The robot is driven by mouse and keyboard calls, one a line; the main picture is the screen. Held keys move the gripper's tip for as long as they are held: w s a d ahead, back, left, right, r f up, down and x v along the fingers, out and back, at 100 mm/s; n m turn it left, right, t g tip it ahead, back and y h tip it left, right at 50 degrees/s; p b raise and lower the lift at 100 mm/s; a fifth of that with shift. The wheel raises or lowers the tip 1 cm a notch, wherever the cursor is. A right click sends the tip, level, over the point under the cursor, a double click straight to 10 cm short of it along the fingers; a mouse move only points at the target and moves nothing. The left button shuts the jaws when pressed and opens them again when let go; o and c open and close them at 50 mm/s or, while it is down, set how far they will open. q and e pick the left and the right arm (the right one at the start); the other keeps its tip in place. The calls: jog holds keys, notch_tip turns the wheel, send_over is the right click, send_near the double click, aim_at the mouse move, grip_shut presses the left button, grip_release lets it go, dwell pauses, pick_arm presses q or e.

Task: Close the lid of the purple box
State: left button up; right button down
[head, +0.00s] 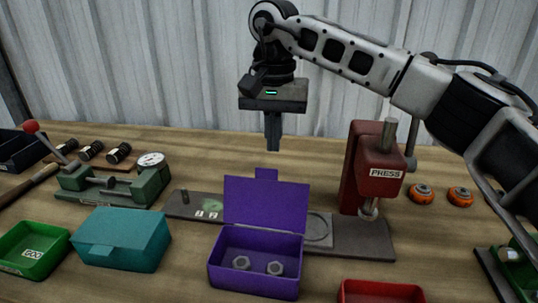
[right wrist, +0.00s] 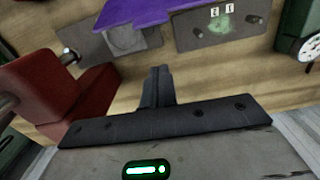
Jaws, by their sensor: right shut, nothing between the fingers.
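The purple box (head: 253,278) stands on the bench at the front middle in the head view. Its lid (head: 266,204) stands open, upright at the back of the box, with a small tab on its top edge. Two metal hex nuts lie inside the box. My right gripper (head: 273,145) points down above and behind the lid, apart from it, and is shut and empty. In the right wrist view the shut fingers (right wrist: 158,75) show, with part of the purple lid (right wrist: 140,14) at the top edge. My left gripper is not in view.
A red press (head: 376,175) stands right of the box. A teal box (head: 122,240) with its lid shut and a green tray (head: 32,250) are on the left. A red tray (head: 381,292) is at the front right. A green vise-like fixture (head: 115,185) stands further back left.

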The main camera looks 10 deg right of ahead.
aim_at(265, 199)
jog(key=shift+s+a+f+p, duration=0.15)
jog(key=shift+s+a+f, duration=0.15)
jog(key=shift+s, duration=0.25)
jog(key=shift+s+a+f+p, duration=0.15)
jog(key=shift+s+a+f, duration=0.15)
jog(key=shift+s, duration=0.3)
jog(key=shift+s+a+f+p, duration=0.15)
jog(key=shift+s+a+f, duration=0.15)
jog(key=shift+s, duration=0.25)
